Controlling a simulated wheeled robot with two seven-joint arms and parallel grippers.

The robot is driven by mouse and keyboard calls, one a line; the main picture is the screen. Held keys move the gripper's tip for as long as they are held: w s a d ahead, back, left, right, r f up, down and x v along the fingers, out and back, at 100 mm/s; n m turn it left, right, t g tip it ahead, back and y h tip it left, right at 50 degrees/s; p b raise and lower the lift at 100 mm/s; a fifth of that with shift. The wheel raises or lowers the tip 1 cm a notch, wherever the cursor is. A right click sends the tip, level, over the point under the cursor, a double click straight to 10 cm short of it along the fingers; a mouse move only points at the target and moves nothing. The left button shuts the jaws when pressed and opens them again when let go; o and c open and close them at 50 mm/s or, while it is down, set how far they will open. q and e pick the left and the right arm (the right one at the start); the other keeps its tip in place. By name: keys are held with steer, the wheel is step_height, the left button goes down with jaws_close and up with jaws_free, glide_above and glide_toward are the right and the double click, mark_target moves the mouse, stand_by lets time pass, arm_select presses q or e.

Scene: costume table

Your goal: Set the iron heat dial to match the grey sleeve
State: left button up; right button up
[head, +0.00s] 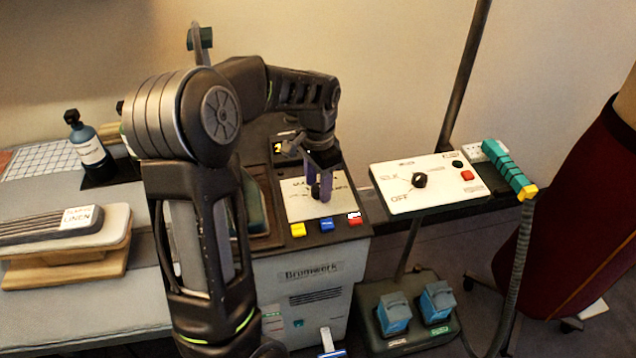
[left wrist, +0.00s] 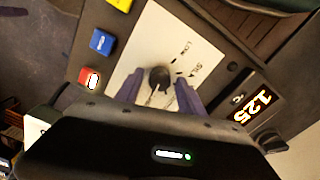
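My left gripper (head: 318,178) points down at a white dial panel on the Bromwerk unit, its purple fingers either side of a black dial knob (left wrist: 159,78). In the left wrist view the gripper (left wrist: 159,88) is open, with gaps between fingers and knob; contact cannot be told. The panel's printed words are partly covered and too small to read surely. A lit display (left wrist: 254,106) beside the panel reads 125. The grey sleeve (head: 55,224) lies on a wooden sleeve board at the left, with a white label (head: 82,217) reading LINEN in its lower line. My right gripper is not in view.
Yellow (head: 298,230), blue (head: 327,225) and red (head: 355,218) buttons line the unit's front edge. A second white panel (head: 400,197) with a black knob, marked OFF, stands to the right. A blue bottle (head: 90,150) stands at left; a teal handle (head: 510,170) lies at right.

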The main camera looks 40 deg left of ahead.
mark_target(318, 187)
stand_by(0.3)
arm_select(q)
step_height(318, 187, up, 8)
steer(key=shift+f, duration=0.1)
stand_by(0.3)
stand_by(0.4)
